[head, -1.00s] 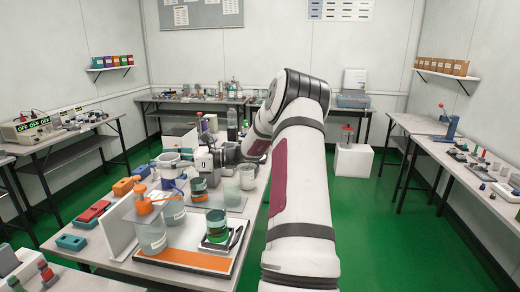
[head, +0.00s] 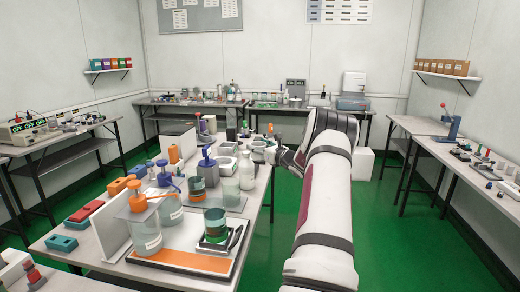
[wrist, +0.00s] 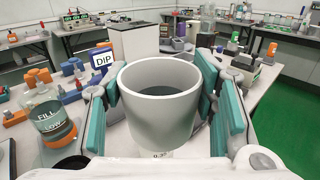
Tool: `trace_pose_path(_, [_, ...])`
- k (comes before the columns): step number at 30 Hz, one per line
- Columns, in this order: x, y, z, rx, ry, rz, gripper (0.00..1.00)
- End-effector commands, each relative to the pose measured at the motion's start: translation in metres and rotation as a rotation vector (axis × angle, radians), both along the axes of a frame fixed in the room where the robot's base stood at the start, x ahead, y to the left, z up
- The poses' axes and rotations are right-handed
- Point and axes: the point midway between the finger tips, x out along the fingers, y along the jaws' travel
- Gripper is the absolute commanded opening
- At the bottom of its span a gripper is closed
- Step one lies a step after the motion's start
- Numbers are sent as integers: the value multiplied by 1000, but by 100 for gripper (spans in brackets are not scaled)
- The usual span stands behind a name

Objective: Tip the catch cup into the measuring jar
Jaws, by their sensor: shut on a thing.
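A white, round, open cup (wrist: 158,112), the catch cup by its look, fills the middle of the wrist view. My gripper (wrist: 163,100) is shut on it, a teal pad on each side. The cup stands about upright, with a grey-blue content or shaded inside showing through its mouth. In the head view my gripper (head: 268,150) is at the bench's far right edge, partly hidden by my arm. I cannot tell which vessel is the measuring jar.
An orange-pump bottle (head: 145,232), a blue-pump bottle and a white bottle (head: 247,172) stand nearby. The wrist view shows a FILL/LOW bottle (wrist: 52,125) at left. Green floor is free at right.

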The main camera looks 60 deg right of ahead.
Motion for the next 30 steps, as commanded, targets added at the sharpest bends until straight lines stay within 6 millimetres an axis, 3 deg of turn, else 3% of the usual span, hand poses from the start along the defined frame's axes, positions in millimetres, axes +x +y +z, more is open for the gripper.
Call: trace_pose_path(30, [18,50,-31,-343,121,0,21])
